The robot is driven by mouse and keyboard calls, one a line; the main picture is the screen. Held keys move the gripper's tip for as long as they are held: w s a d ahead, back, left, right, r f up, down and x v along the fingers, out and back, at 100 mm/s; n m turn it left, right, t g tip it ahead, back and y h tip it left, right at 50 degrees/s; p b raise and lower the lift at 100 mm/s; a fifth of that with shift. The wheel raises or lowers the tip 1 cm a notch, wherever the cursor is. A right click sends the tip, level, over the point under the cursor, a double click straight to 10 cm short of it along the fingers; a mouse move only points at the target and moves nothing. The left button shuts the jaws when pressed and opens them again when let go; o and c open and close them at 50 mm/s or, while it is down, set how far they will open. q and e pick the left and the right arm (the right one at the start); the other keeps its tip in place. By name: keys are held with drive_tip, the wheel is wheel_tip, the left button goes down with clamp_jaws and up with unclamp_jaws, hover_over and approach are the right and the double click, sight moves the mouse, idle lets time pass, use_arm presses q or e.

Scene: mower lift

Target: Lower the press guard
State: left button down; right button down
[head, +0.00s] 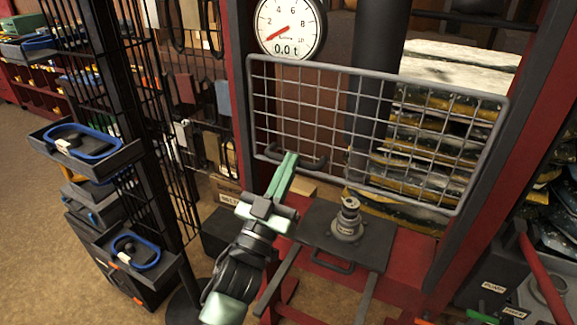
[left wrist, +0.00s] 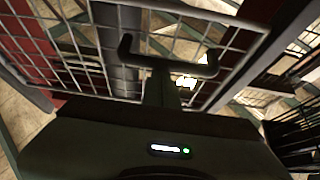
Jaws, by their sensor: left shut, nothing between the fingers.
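The press guard (head: 360,116), a grey-framed wire mesh panel, hangs across the red press frame, its lower edge above the black press plate (head: 318,232). Its dark bar handle (head: 318,163) is at the lower left of the mesh and spans the left wrist view (left wrist: 205,66). My left gripper (head: 289,162) is shut and empty, its green fingers pointing up at the handle. In the left wrist view the fingertips (left wrist: 160,78) overlap the handle's middle; I cannot tell whether they touch it. My right gripper is not in view.
A stepped metal part (head: 347,220) stands on the plate below the guard. A round dial (head: 290,27) reading 0.0 t hangs at the upper left of the press. A black wire rack (head: 160,150) with trays (head: 135,268) stands close on the left. Dark bins (head: 495,280) are at the right.

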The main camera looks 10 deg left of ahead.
use_arm(q)
wheel_tip(320, 180, down, 16)
drive_tip(key=b, duration=1)
drive_tip(key=shift+f+b, duration=0.25)
drive_tip(key=shift+b, duration=0.15)
drive_tip(key=shift+w+r, duration=0.1)
